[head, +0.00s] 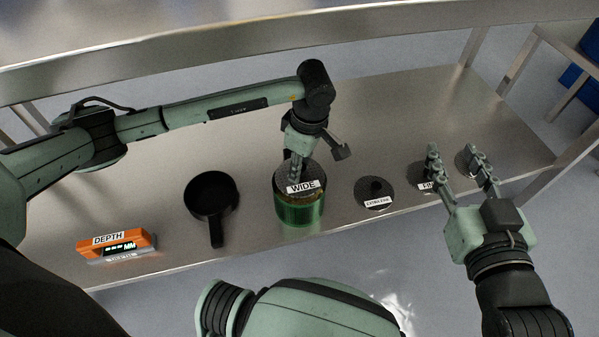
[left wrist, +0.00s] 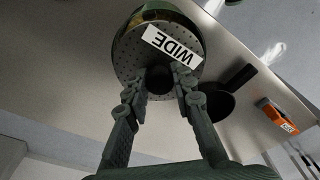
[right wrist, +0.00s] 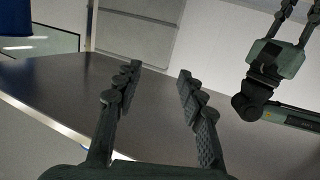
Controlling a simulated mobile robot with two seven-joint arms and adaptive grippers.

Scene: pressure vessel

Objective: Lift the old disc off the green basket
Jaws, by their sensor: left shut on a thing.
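The old disc (head: 314,176), dark, perforated and labelled WIDE, is at the top of the green basket (head: 299,211). A brownish band shows between the disc and the green wall; I cannot tell whether the disc is clear of the rim. My left gripper (head: 297,172) points down over the disc. In the left wrist view its fingers (left wrist: 160,88) are shut on the dark knob (left wrist: 158,78) of the disc (left wrist: 130,52). My right gripper (head: 463,165) is open and empty at the right; in the right wrist view its fingers (right wrist: 158,78) are wide apart.
A black pan (head: 211,190) lies left of the basket. An orange DEPTH gauge (head: 117,244) is at the left front. Right of the basket lie a labelled dark disc with a knob (head: 374,190) and a partly hidden disc (head: 418,175). The back of the steel table (head: 400,115) is clear.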

